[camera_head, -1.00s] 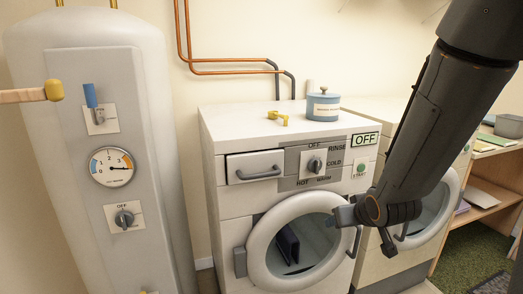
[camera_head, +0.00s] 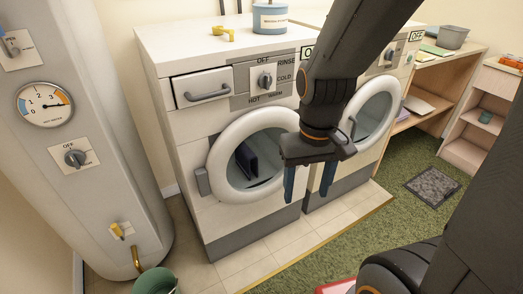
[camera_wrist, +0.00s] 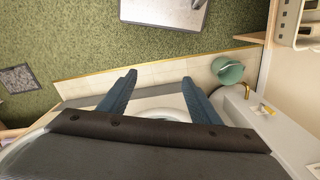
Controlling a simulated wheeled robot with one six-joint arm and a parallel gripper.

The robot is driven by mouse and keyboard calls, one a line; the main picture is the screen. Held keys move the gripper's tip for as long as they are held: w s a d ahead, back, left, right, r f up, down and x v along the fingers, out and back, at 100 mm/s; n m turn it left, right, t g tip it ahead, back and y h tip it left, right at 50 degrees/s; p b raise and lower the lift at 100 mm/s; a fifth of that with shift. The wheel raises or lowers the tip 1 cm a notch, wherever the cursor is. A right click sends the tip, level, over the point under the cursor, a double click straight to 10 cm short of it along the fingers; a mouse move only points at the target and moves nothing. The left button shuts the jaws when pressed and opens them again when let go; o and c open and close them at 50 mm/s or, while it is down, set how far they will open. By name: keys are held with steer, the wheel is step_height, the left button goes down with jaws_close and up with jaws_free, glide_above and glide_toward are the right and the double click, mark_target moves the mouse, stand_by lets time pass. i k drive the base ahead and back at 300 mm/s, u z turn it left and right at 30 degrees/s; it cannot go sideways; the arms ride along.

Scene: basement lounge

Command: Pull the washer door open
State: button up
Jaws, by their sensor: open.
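The washer (camera_head: 188,130) stands in the middle of the head view, beside a second machine on its right. Its round door (camera_head: 218,165) has a white ring and dark glass, with a hinge block on the left, and looks shut. My gripper (camera_head: 308,182) is open in front of the door's right edge, its two blue fingers pointing down. The door's handle is hidden behind my gripper. In the wrist view, my gripper (camera_wrist: 159,77) shows its two fingers apart with nothing between them. Part of a white ring (camera_wrist: 166,112) shows behind the fingers there.
The white boiler (camera_head: 60,170) stands left of the washer, with a green bucket (camera_head: 155,280) at its foot. A second machine's door (camera_head: 388,108) is close on the right. A blue-grey jar (camera_head: 270,18) and yellow object (camera_head: 222,35) sit on top.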

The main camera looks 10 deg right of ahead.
mark_target(212, 179)
steer(key=u, duration=1.1)
steer(key=k, duration=1.05)
steer(key=z, duration=1.15)
steer(key=i, duration=0.5)
steer(key=u, duration=0.05)
